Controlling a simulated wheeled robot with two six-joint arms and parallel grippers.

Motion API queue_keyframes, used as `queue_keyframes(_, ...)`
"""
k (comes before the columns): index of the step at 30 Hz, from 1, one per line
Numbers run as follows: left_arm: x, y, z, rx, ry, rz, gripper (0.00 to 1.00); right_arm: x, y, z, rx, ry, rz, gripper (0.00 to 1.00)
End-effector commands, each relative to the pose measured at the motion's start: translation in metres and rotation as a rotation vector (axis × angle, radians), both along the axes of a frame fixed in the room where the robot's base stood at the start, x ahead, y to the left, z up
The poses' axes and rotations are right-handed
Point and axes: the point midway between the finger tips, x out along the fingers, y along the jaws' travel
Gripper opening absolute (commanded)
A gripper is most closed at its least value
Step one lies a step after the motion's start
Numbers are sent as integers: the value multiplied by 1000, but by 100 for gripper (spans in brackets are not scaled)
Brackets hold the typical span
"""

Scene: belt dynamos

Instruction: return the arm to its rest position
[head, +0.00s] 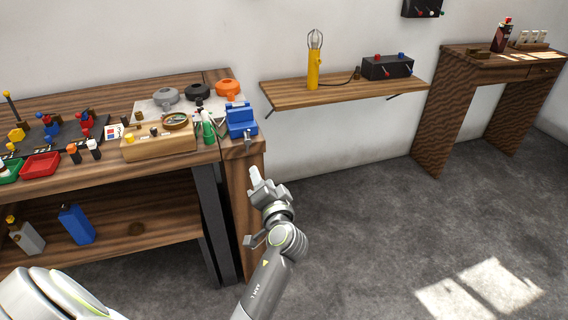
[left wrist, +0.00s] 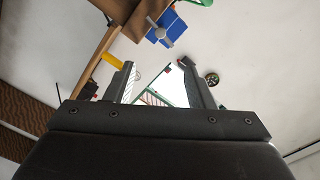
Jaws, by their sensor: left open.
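My left gripper (head: 258,182) is in front of the right end of the wooden workbench (head: 262,158), near its edge, with the arm rising from the bottom of the head view. In the left wrist view the two dark fingers of the left gripper (left wrist: 160,84) stand apart with nothing held between them. A blue vise-like device (head: 241,120) sits on the bench corner just beyond the gripper; a blue part with a grey handle (left wrist: 164,28) shows at the top of the left wrist view. My right gripper is not in view.
The bench holds a wooden block (head: 158,142), a red tray (head: 40,164), a green bottle (head: 208,130) and an orange round part (head: 228,88). A wall shelf (head: 345,92) carries a yellow tool (head: 313,66) and a black box (head: 388,67). The floor to the right is clear.

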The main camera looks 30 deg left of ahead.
Motion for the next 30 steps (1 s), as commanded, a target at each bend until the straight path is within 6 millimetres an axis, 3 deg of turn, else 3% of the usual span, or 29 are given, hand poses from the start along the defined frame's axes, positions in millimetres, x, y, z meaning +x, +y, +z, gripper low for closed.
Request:
queue_keyframes(5,0,0,-1,-1,2,-2,49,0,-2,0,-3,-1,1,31)
queue_keyframes(8,3,-2,-18,-14,35,-22,49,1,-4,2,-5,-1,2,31)
queue_keyframes(11,6,-7,-62,-57,119,-78,49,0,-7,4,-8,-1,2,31)
queue_keyframes(14,2,-14,-131,-134,241,-151,49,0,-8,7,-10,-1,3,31)
queue_keyframes(17,-18,-21,-206,-238,365,-213,49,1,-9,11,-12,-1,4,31)
queue_keyframes(21,-66,-29,-302,-403,516,-259,49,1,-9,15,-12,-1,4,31)
queue_keyframes(23,-94,-31,-339,-476,574,-263,49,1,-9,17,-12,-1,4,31)
queue_keyframes(27,-172,-34,-415,-657,689,-236,49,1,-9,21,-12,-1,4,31)
queue_keyframes(30,-236,-33,-457,-783,755,-185,49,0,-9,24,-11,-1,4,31)
